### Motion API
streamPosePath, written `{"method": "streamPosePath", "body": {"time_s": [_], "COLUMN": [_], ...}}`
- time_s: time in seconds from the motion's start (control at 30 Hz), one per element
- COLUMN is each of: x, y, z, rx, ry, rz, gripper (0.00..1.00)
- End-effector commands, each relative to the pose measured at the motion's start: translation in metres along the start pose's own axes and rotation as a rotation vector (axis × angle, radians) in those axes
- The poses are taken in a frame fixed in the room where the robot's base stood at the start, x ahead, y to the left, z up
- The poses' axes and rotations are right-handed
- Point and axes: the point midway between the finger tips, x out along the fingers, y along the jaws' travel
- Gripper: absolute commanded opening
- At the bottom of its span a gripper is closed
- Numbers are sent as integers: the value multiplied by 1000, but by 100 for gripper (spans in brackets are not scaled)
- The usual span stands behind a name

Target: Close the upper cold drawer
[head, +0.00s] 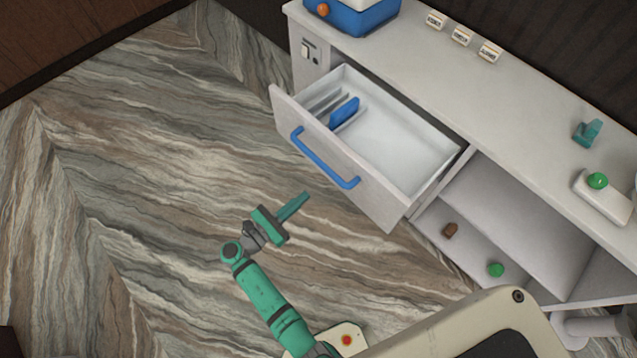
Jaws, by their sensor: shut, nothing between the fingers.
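The upper cold drawer (432,172) stands pulled out of the white counter in the head view. Its grey front panel (372,198) carries a blue bar handle (322,160). Inside the drawer, a blue piece (344,112) and thin grey dividers sit at the left end; the rest is bare white. My green gripper (304,197) is shut and empty. In the picture it is below the handle and left of the front panel's lower end, with floor around it and a visible gap to the drawer.
An open compartment (478,222) right of the drawer holds a brown piece (450,230) and a green ball (496,269). On the countertop (440,62) are a blue box (358,18), small label cards (462,37), a teal item (587,133) and a green-knobbed device (603,196). Floor to the left is clear.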

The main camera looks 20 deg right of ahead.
Motion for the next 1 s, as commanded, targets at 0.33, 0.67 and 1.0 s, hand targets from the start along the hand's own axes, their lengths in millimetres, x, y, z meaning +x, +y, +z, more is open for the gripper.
{"method": "streamPosePath", "body": {"time_s": [0.33, 0.67, 1.0], "x": [57, 113, 135], "y": [-1, -1, 0], "z": [0, 0, -1], "rx": [2, 3, 1], "ry": [0, 2, 2], "rz": [-4, -1, 1], "gripper": [0, 0, 0]}}
